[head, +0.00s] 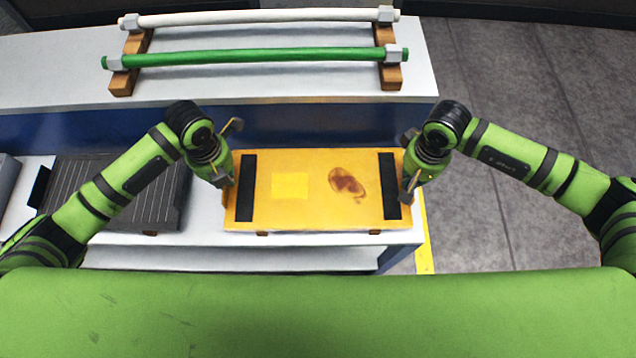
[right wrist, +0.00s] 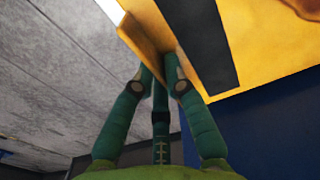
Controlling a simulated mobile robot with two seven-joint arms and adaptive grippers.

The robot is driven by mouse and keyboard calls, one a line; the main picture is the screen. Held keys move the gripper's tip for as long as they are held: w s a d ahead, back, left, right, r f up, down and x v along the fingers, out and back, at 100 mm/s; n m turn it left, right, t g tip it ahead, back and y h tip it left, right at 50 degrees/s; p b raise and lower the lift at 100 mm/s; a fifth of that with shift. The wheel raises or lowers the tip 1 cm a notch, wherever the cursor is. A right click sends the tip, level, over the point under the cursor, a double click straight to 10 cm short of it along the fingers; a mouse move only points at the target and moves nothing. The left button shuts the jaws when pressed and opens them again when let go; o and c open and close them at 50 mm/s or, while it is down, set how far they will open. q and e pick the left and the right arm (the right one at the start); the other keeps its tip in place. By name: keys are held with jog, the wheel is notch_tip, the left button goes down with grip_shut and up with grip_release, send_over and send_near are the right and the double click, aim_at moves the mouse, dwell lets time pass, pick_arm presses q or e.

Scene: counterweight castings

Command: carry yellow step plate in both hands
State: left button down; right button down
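The yellow step plate (head: 312,212) lies level over the front shelf. It has a black strip near each end, a paler yellow square and a brown stain. My left gripper (head: 223,182) is at the plate's left end, its fingers close together on the raised edge there. My right gripper (head: 404,196) is at the right end. In the right wrist view its fingers (right wrist: 161,75) come together around the plate's upright end flange (right wrist: 143,42). The finger pads are partly hidden. I cannot tell whether the plate touches the wooden blocks under it.
A dark ribbed plate (head: 120,195) lies on the shelf to the left. Behind, a green bar (head: 250,57) and a white bar (head: 260,16) rest on wooden blocks on the white bench (head: 60,70). Grey floor (head: 520,90) is open at right, with a yellow line (head: 424,240).

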pick_arm(q)
jog(key=shift+w+r, duration=0.1)
jog(key=shift+r, duration=0.1)
pick_arm(e)
jog(key=shift+w+r, duration=0.1)
jog(key=shift+r, duration=0.1)
